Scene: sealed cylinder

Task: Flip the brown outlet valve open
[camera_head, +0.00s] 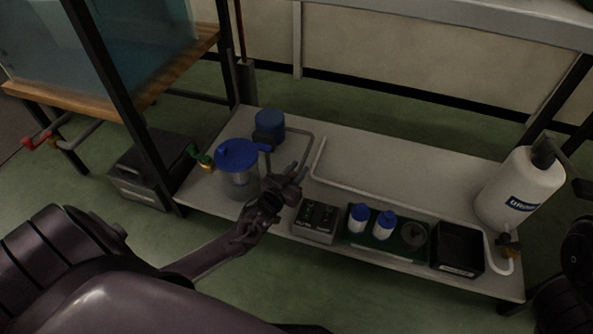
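The brown outlet valve (509,252) is a small brown-orange fitting low at the right end of the bench, just below the white bottle (519,190). A white hose runs close to it. How its handle is turned is too small to tell. My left gripper (297,175) is over the bench beside the blue-lidded clear cylinder (239,177), far to the left of the brown valve. Its fingers look apart, with nothing seen between them. My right gripper is not seen; only dark parts of my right arm show at the right edge.
A green valve (202,160) is on the left of the cylinder, and a blue motor (269,125) is behind it. A grey box (316,219), two blue-capped bottles (384,226) and a black box (457,249) line the front edge. The back middle is clear.

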